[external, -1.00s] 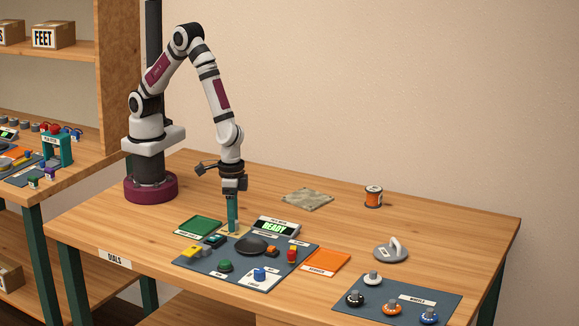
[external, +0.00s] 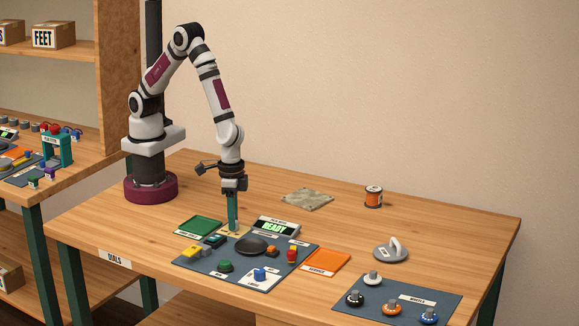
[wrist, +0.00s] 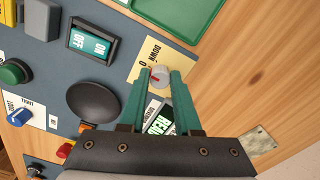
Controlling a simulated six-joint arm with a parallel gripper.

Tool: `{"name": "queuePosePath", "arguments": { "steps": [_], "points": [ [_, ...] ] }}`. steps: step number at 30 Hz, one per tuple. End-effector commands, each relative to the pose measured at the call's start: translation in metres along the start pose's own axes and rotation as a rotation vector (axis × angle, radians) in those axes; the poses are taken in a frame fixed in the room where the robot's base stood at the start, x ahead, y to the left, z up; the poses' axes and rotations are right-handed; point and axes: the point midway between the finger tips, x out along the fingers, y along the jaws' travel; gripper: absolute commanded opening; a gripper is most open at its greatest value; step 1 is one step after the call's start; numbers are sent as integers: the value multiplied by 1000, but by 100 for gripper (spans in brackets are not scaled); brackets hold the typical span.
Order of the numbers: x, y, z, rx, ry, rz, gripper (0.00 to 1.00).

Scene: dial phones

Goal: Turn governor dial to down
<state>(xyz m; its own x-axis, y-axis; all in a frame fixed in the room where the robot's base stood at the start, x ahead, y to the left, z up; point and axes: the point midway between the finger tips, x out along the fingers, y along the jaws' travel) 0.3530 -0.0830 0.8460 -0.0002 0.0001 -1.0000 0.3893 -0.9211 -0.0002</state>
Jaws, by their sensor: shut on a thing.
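The governor dial (wrist: 160,76) is a small grey knob with a red mark, on a pale yellow card (wrist: 143,73) at the panel's edge. The card reads DOWN above the knob's upper left in the wrist view; part of its lettering is covered. The red mark lies on the knob's left side. My gripper (wrist: 160,73) has its two teal fingers on either side of the knob and is shut on it. In the external view my gripper (external: 233,227) points straight down at the panel's back edge, and its fingers hide the dial.
The blue-grey panel (external: 215,266) holds a black dome (external: 252,246), a green knob (external: 225,265), a blue knob (external: 259,274) and an ON/OFF rocker (wrist: 90,42). A READY display (external: 275,227) stands close beside my fingers. A green tray (external: 198,226) is to the left.

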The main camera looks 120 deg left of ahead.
Motion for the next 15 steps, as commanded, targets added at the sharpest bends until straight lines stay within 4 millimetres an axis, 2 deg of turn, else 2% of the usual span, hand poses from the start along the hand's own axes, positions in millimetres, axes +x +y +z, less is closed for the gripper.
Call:
{"name": "queuePosePath", "arguments": {
  "steps": [15],
  "points": [
    [-1, 0, 0, 391, 1, 1, 0]
  ]
}}
